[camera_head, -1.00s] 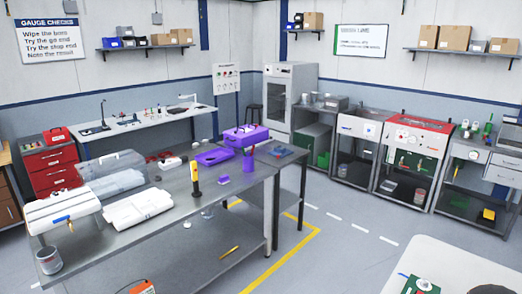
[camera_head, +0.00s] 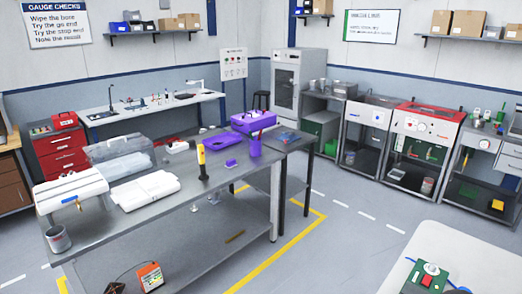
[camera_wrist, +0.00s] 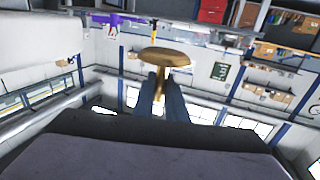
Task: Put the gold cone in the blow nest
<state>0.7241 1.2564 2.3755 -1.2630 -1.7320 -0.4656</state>
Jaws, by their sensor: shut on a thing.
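In the wrist view, my gripper (camera_wrist: 162,88) has two blue-grey fingers shut on the gold cone (camera_wrist: 165,57). The cone shows a broad, round gold end beyond the fingertips, and a narrower gold part sits between the fingers. I cannot pick out the blow nest for certain in either view.
A steel bench (camera_head: 215,185) carries a white housing (camera_head: 70,190), a grey can (camera_head: 58,239), a yellow-and-black tool (camera_head: 202,163) and purple trays. A white table (camera_head: 465,250) at lower right holds a green block with a red button (camera_head: 430,272). Open floor lies between them.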

